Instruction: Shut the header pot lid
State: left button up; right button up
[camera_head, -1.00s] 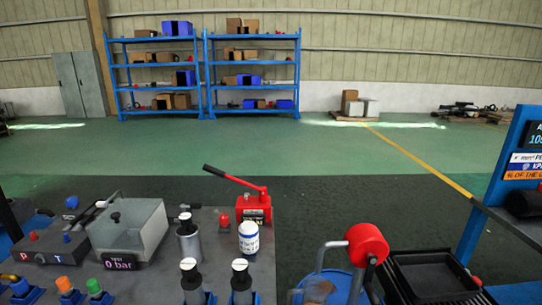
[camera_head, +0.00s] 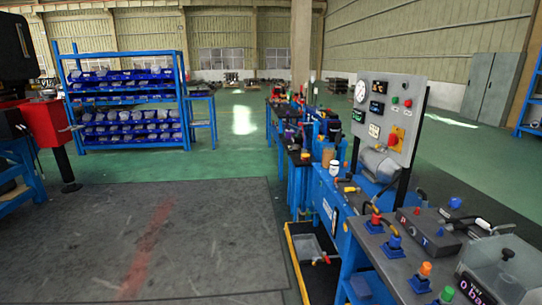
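I cannot make out for certain which thing is the header pot or its lid. On the right, a blue test stand (camera_head: 327,200) carries an upright grey panel (camera_head: 400,88) with a dial, displays and a red knob. A rounded greyish, see-through-looking body (camera_head: 381,164) sits below that panel; whether it has an open lid is too small to tell. A small white container (camera_head: 333,169) and a tan one (camera_head: 328,155) stand by the far end of the stand. Neither of my grippers is in view.
A near bench (camera_head: 385,268) at right holds coloured fittings and a clear-covered test box (camera_head: 503,268). A yellow-edged tray (camera_head: 308,245) lies on the floor beside the stand. A blue bin rack (camera_head: 185,100) stands at the back left. The dark floor mat (camera_head: 160,240) is clear.

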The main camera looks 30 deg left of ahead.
aim_at(339, 137)
jog(key=u, duration=0.45)
jog(key=i+j+u, duration=0.4)
jog(key=i+j, duration=0.25)
jog(key=i+j+u, duration=0.15)
jog(key=i+j, duration=0.15)
jog(key=i, duration=1.2)
jog(key=i+j+u, duration=0.15)
jog(key=i, duration=1.3)
jog(key=i+j+z, duration=0.1)
jog(key=i, duration=1.4)
jog(key=i+z, duration=0.3)
jog(key=z, duration=0.15)
jog(key=i+z, duration=0.4)
jog(key=i+j+z, duration=0.2)
jog(key=z, duration=0.25)
